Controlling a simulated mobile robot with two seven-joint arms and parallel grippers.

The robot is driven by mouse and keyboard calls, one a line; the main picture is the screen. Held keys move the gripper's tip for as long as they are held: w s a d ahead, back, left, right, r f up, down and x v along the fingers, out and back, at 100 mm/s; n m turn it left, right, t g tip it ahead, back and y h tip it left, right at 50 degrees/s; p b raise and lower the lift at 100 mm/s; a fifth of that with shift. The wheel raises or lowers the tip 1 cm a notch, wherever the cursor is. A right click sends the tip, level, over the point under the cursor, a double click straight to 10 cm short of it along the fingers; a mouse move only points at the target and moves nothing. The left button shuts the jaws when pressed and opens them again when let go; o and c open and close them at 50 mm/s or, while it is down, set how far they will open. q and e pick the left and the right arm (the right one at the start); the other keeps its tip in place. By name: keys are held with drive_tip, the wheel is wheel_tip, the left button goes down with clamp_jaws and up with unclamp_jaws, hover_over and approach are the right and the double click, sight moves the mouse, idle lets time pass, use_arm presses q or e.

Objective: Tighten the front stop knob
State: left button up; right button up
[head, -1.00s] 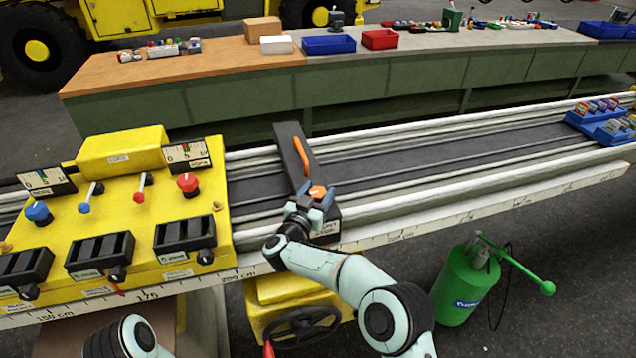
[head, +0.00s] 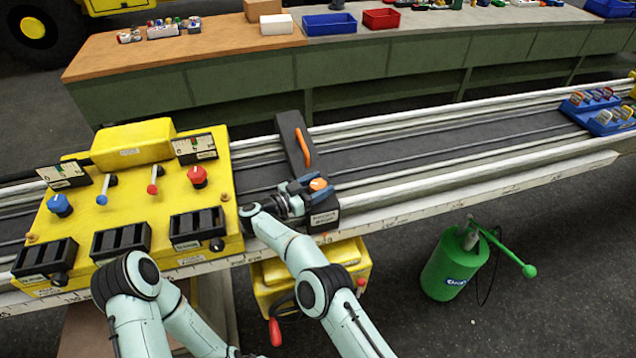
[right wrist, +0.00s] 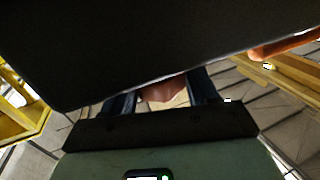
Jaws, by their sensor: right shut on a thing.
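The stop is a dark block across the rails (head: 290,130) with an orange handle (head: 307,148) along its top. Its orange front knob (head: 318,184) sits at the near end, above a white label. My right gripper (head: 312,187) is at this knob, reaching in from the left. In the right wrist view, the two fingers (right wrist: 163,95) are shut on the shaded, brownish-orange knob (right wrist: 163,91). The dark block (right wrist: 110,45) fills much of that view and hides part of the knob. My left arm shows at lower left in the head view, but its gripper is out of view.
A yellow control panel (head: 130,220) with knobs and levers stands left of the stop. The rails run clear to blue bins (head: 600,112) at right. A green canister (head: 455,265) stands on the floor. A long workbench (head: 380,75) lies behind.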

sight(318, 184)
idle(0.4)
drive_tip(key=o, duration=1)
drive_tip(key=shift+c, duration=0.2)
drive_tip(key=shift+r, duration=0.1)
wheel_tip(318, 184, up, 20)
